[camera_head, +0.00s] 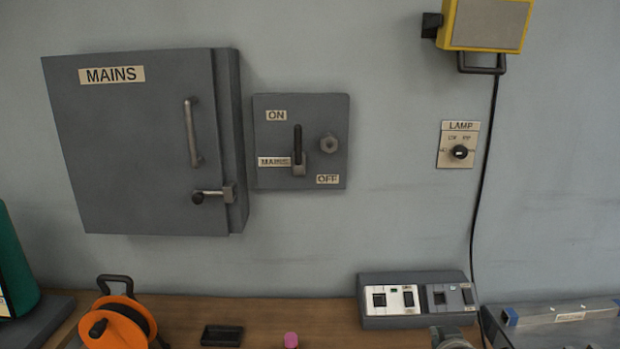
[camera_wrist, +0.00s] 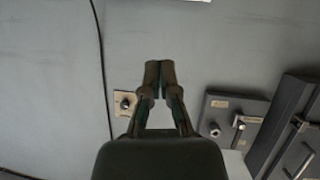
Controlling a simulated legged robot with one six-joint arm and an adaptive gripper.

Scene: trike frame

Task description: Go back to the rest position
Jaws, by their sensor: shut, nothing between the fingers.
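My gripper (camera_wrist: 160,72) shows in the wrist view, its fingertips together and nothing between them. Grey wall lies behind it, with the lamp switch plate (camera_wrist: 124,102) to the left of the fingers and the mains switch panel (camera_wrist: 234,122) to the right. No contact with either shows. In the head view the gripper cannot be made out.
The grey MAINS cabinet (camera_head: 135,175) is closed on the wall. A yellow lamp (camera_head: 487,24) hangs at the upper right, its black cable running down. On the wooden bench are an orange reel (camera_head: 113,325), a black tray (camera_head: 222,335), a pink piece (camera_head: 291,340) and a socket box (camera_head: 415,298).

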